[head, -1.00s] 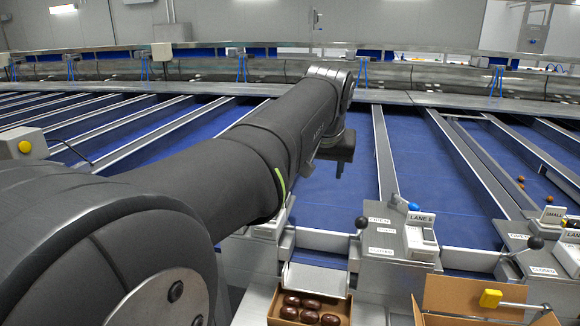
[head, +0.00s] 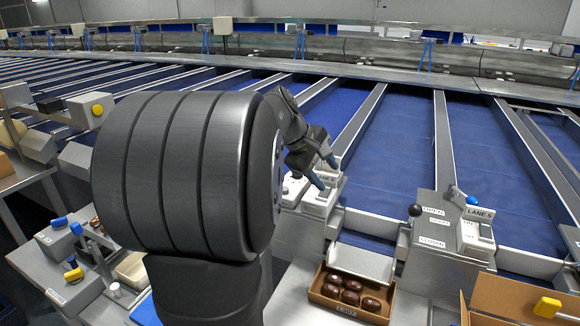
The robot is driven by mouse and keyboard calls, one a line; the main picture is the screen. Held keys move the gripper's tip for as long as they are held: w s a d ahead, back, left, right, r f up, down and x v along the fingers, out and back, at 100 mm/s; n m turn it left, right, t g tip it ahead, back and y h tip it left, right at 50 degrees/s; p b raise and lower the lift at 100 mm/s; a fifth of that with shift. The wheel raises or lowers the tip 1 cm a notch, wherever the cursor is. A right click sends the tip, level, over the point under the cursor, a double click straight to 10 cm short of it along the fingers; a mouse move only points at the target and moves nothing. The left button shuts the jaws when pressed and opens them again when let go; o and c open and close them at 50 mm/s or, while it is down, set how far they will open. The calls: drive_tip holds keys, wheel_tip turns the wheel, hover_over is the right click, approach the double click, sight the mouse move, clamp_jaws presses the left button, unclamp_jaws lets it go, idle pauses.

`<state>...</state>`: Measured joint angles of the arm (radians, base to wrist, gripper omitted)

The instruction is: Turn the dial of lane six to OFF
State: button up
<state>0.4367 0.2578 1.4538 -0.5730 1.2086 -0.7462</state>
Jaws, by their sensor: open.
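My gripper (head: 325,172) is open and empty, with its fingers pointing down and right. It hangs over a white control box (head: 320,205), whose partly covered label seems to read LANE 6. The box stands at the front of the lanes, just right of my arm. I cannot make out the dial of lane six; the fingers and arm cover part of that box. I cannot tell whether the fingers touch anything there.
A cardboard tray (head: 322,300) of dark dates lies below. Blue lanes (head: 400,150) stretch behind.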

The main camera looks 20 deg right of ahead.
drive_tip(key=w+a+f+n+t+h, duration=0.25)
drive_tip(key=w+a+n+h, duration=0.35)
drive_tip(key=w+a+n, duration=0.85)
drive_tip(key=shift+n+t, duration=0.55)
drive_tip(key=shift+n, duration=0.1)
drive_tip(key=x, duration=0.5)
drive_tip(key=s+x, duration=0.1)
drive_tip(key=x, duration=0.9)
drive_tip(key=shift+s+d+r, duration=0.1)
drive_tip(key=shift+s+d, duration=0.1)
drive_tip(key=shift+d, duration=0.5)
drive_tip(key=c, duration=1)
